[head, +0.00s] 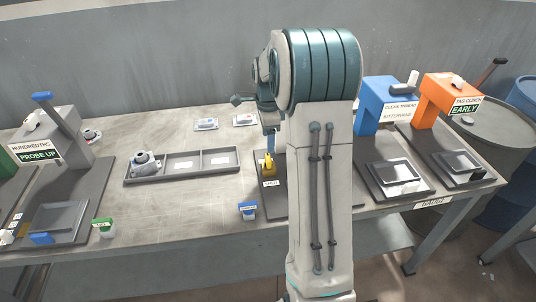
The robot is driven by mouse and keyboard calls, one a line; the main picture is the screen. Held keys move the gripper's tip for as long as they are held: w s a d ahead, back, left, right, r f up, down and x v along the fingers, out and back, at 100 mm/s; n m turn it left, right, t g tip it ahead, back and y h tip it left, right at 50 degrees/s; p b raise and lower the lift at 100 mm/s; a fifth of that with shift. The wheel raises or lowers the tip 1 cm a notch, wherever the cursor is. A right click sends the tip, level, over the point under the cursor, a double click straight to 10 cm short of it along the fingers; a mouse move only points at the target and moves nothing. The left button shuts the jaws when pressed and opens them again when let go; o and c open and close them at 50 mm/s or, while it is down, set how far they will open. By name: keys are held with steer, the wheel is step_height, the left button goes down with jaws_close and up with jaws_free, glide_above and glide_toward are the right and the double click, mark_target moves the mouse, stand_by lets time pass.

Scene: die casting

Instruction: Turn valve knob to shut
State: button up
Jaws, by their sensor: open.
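A small yellow fitting (268,164) stands upright on a dark base plate (272,206), with a small white label below it. It looks like the valve knob, but its handle position is too small to tell. My arm comes up in front and covers the right part of this plate. My gripper (270,143) points down just behind the arm's left edge, close above the yellow fitting. It is mostly hidden by my arm, and nothing is seen held in it. I cannot tell whether it touches the fitting.
A grey tray (128,180) with a round metal part (146,162) lies left. A grey gauge stand (62,130) is further left. Blue (376,96) and orange (432,98) stands are right. A small blue-topped container (247,211) and green-topped one (103,228) stand near the front edge.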

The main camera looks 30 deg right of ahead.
mark_target(268, 157)
step_height(268, 157, down, 7)
steer(key=shift+f, duration=0.2)
steer(key=c, duration=1)
